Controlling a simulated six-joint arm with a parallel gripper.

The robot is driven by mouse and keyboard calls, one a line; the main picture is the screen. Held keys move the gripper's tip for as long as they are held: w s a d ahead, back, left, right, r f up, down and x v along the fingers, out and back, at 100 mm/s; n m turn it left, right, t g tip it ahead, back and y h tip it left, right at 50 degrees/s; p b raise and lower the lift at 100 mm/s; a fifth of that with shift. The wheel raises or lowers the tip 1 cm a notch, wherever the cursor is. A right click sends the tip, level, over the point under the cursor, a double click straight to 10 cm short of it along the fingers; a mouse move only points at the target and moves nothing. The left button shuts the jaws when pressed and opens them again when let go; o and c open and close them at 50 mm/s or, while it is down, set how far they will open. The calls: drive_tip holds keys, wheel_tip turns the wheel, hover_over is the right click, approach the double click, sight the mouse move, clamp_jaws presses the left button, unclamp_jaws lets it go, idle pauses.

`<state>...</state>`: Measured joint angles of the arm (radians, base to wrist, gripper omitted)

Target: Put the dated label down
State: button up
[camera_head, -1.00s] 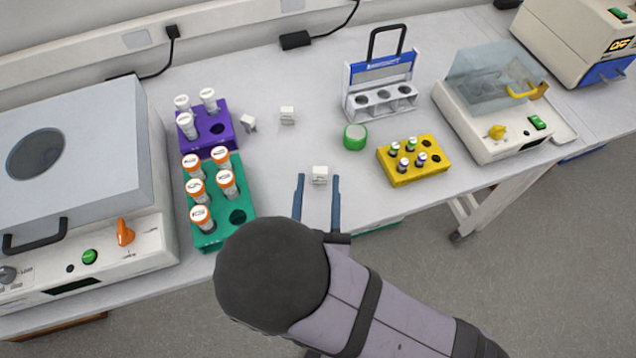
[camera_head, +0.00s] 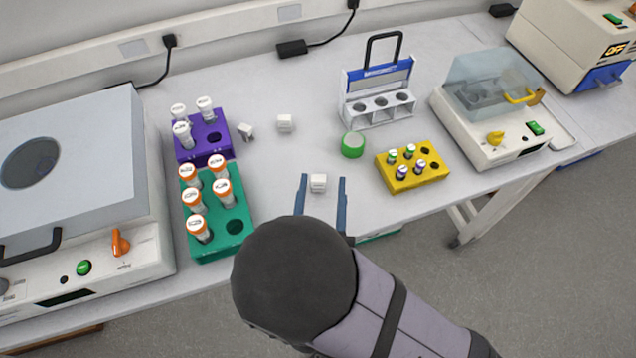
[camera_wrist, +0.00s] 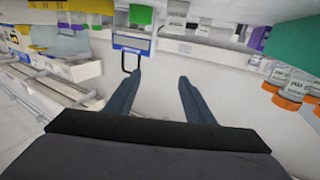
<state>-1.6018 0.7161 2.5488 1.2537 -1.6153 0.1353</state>
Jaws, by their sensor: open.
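Three small white label blocks are on the bench. One label block (camera_head: 318,183) is near the front edge, a second (camera_head: 285,123) is farther back, and a third (camera_head: 246,131) sits tilted beside the purple rack. The print is too small to tell which is dated. My gripper (camera_head: 322,178) is open. In the head view its blue fingers appear on either side of the front label block, with a gap on each side. The wrist view shows both fingers (camera_wrist: 160,76) apart, with no label block clearly visible between them.
The purple rack (camera_head: 214,148) and green rack (camera_head: 237,245) with orange-capped tubes are on the left. A green round item (camera_head: 353,145), a yellow rack (camera_head: 432,174) and a handled white stand (camera_head: 360,117) are on the right. Bare bench lies around the front block.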

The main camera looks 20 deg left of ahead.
sight(319, 175)
drive_tip(key=w+d+r+m+h+b, duration=0.1)
drive_tip(key=w+r+m+h+b, duration=0.15)
drive_tip(key=w+m+b, duration=0.3)
drive_tip(key=a+f+n+g, duration=0.1)
drive_tip(key=f+n, duration=0.1)
drive_tip(key=s+a+f+n+g+y+p, duration=0.1)
drive_tip(key=f+g, duration=0.1)
drive_tip(key=f, duration=0.1)
drive_tip(key=s+a+f+n+g, duration=0.1)
drive_tip(key=f+n, duration=0.1)
drive_tip(key=shift+a+f+n, duration=0.35)
drive_tip(key=shift+f, duration=0.05)
drive_tip(key=shift+s+f+n+g+y, duration=0.15)
drive_tip(key=shift+n+g+y, duration=0.1)
drive_tip(key=shift+n+g, duration=0.05)
drive_tip(key=shift+p+x, duration=0.65)
drive_tip(key=shift+x, duration=3)
drive_tip(key=shift+d, duration=0.1)
drive_tip(key=shift+c, duration=0.2)
drive_tip(key=c, duration=1.1)
